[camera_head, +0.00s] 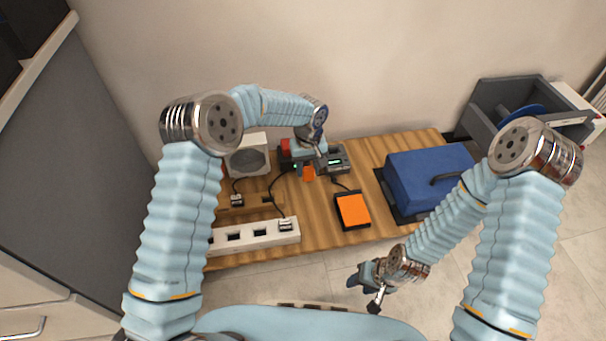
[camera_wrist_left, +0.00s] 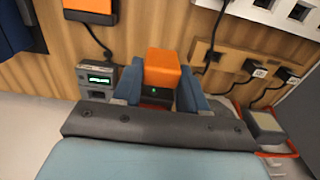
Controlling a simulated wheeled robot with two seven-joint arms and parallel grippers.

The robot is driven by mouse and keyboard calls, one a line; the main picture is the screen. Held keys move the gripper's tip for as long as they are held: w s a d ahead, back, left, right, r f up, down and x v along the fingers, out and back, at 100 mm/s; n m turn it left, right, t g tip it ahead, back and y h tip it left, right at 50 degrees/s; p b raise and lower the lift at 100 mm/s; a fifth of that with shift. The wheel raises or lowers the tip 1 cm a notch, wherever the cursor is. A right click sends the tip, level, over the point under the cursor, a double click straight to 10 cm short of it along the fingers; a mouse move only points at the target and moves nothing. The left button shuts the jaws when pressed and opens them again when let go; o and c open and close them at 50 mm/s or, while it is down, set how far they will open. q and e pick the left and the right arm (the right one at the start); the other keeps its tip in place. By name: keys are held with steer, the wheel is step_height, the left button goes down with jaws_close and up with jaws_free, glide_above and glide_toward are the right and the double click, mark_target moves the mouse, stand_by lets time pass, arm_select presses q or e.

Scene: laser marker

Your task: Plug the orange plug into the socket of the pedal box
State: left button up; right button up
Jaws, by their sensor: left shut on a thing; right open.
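The orange plug (camera_head: 308,173) is held in my left gripper (camera_head: 307,166) at the back of the wooden table. In the left wrist view the orange plug (camera_wrist_left: 163,68) sits between the two blue fingers of my left gripper (camera_wrist_left: 160,82), which touch its sides. A grey box with a green display (camera_head: 336,161), seemingly the pedal box, stands just right of the gripper. In the left wrist view the grey box (camera_wrist_left: 97,78) is left of the plug and shows a dark opening. My right gripper (camera_head: 367,285) is open and empty in front of the table.
An orange pedal (camera_head: 352,209) lies in front of the grey box, with a cable. A white power strip (camera_head: 255,234) is front left. A blue case (camera_head: 425,178) stands right. A white box with a round grille (camera_head: 248,158) is back left. Black cables cross the table.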

arm_select(q)
steer(key=w+d, duration=0.2)
steer(key=w, duration=0.3)
steer(key=shift+w, duration=0.35)
arm_select(e)
steer(key=shift+r, duration=0.2)
